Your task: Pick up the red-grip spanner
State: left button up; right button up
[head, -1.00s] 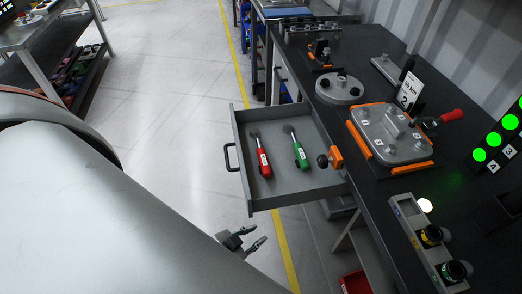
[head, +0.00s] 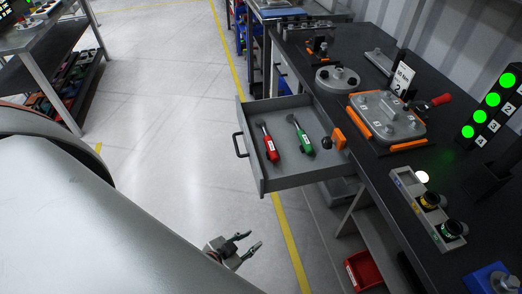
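The red-grip spanner (head: 271,149) lies in the open grey drawer (head: 290,181) under the bench, on its left side. A green-grip spanner (head: 304,143) lies to its right in the same drawer. My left gripper (head: 250,242) is below the drawer in the picture, near the yellow floor line. Its two fingers are apart with nothing between them, and it touches neither spanner. My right gripper does not show.
The dark bench (head: 370,170) runs along the right with a grey plate fixture (head: 388,117) and a knob panel (head: 428,208). An orange block with a knob (head: 339,138) is at the drawer's right edge. A red bin (head: 363,269) sits low. The floor left of the drawer is clear.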

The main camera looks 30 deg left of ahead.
aim_at(260, 123)
jog(key=j+z, duration=0.2)
jog(key=z, duration=0.2)
jog(key=k+j+z, duration=0.1)
jog(key=z, duration=0.25)
jog(key=k+j+z, duration=0.15)
jog(key=j, duration=0.15)
jog(key=j+z, duration=0.15)
jog(key=j, duration=0.2)
jog(key=k+j+z, duration=0.2)
jog(key=k+j, duration=0.1)
jog(key=j, duration=0.25)
jog(key=k+j+z, duration=0.1)
jog(key=j, duration=0.2)
jog(key=k+j, duration=0.1)
jog(key=j, duration=0.25)
jog(key=z, duration=0.05)
